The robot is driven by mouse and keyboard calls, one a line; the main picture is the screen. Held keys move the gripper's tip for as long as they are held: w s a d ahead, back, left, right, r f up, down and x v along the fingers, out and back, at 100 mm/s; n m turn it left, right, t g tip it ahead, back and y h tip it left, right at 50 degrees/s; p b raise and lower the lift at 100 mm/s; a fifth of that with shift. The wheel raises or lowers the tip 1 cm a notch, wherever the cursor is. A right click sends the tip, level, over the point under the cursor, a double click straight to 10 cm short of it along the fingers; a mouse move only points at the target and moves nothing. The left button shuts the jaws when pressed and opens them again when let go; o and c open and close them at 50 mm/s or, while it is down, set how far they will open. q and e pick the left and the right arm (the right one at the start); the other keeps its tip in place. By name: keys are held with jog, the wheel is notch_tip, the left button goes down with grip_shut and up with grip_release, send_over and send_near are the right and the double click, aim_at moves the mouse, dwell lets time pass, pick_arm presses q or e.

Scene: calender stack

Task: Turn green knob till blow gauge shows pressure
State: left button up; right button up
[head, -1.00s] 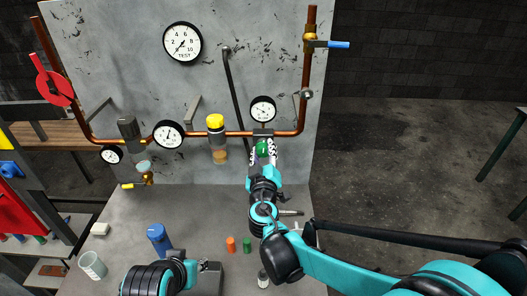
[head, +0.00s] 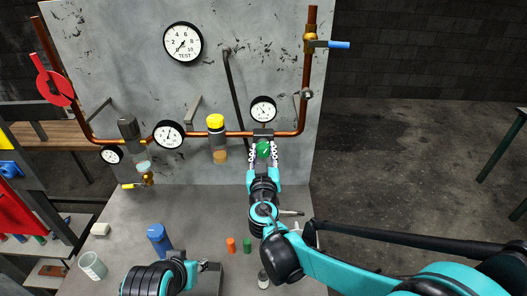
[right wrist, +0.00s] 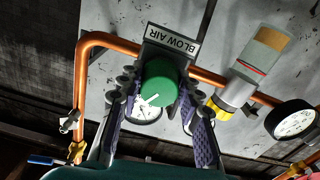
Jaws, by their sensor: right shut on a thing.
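The green knob (head: 263,149) sits under the copper pipe on the grey panel, below a small round gauge (head: 263,109). The knob also shows in the right wrist view (right wrist: 160,82), in front of the "BLOW AIR" plate (right wrist: 172,42). The small gauge shows there too (right wrist: 146,112), partly covered by the knob; its needle is too small to read surely. My right gripper (head: 264,152) is shut on the knob, one finger on each side. My left gripper (head: 207,268) is low at the left, away from the panel; its fingers do not show clearly.
Left along the pipe are a yellow-topped unit (head: 216,123), a gauge (head: 169,134) and a dark-capped regulator (head: 128,128). A blue-handled valve (head: 337,45) is upper right. A blue bottle (head: 159,236), orange and green pieces (head: 231,244) and a cup (head: 92,264) stand on the bench.

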jog(key=o, duration=1.2)
jog(key=shift+c, duration=0.2)
jog(key=shift+s, duration=0.1)
jog(key=s, duration=1.2)
jog(key=shift+w, duration=0.1)
